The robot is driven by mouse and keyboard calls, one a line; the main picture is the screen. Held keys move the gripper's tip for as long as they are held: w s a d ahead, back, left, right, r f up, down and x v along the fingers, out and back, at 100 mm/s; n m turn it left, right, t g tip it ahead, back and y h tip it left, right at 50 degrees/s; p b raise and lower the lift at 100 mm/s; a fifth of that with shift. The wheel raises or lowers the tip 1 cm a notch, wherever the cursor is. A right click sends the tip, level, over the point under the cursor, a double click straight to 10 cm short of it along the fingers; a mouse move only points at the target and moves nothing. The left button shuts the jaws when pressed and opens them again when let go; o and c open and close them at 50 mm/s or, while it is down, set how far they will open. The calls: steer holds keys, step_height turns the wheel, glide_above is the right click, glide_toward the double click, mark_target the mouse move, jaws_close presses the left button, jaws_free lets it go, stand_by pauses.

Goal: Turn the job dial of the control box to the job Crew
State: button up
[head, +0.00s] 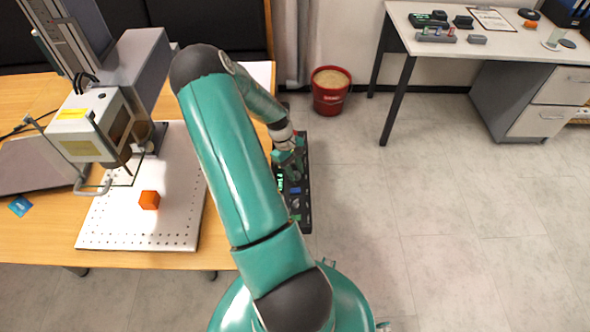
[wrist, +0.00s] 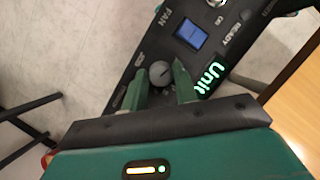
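The control box (head: 305,165) is a dark panel at the right edge of the wooden table, partly hidden by my arm in the head view. In the wrist view the control box (wrist: 140,62) shows a round grey dial (wrist: 160,73), a blue FAN button (wrist: 191,36), a READY lamp and a green lit display (wrist: 209,78) reading "Unit". My gripper (wrist: 162,80) has its two green fingers apart, one on each side of the dial. I cannot tell whether they touch it. The dial's job labels are too small or hidden to read.
A laser marker (head: 95,125) stands over a white perforated plate (head: 150,225) with an orange cube (head: 149,200) on it. A red bucket (head: 330,95) stands on the floor beyond the control box. A white desk (head: 410,25) is at the upper right. The floor at right is clear.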

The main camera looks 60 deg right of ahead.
steer(key=shift+c, duration=0.9)
steer(key=shift+m, duration=0.3)
steer(key=shift+d+m+t+y, duration=0.1)
steer(key=shift+m+t+y, duration=0.3)
steer(key=shift+m, duration=0.9)
steer(key=shift+d+m+t+y, duration=0.15)
steer(key=shift+m+y, duration=0.35)
steer(key=shift+m, duration=0.8)
steer(key=shift+a, duration=0.1)
steer(key=o, duration=1)
steer(key=shift+c, duration=0.2)
steer(key=shift+r, duration=0.1)
steer(key=v, duration=1.3)
steer(key=shift+d+r, duration=0.25)
steer(key=shift+r, duration=0.1)
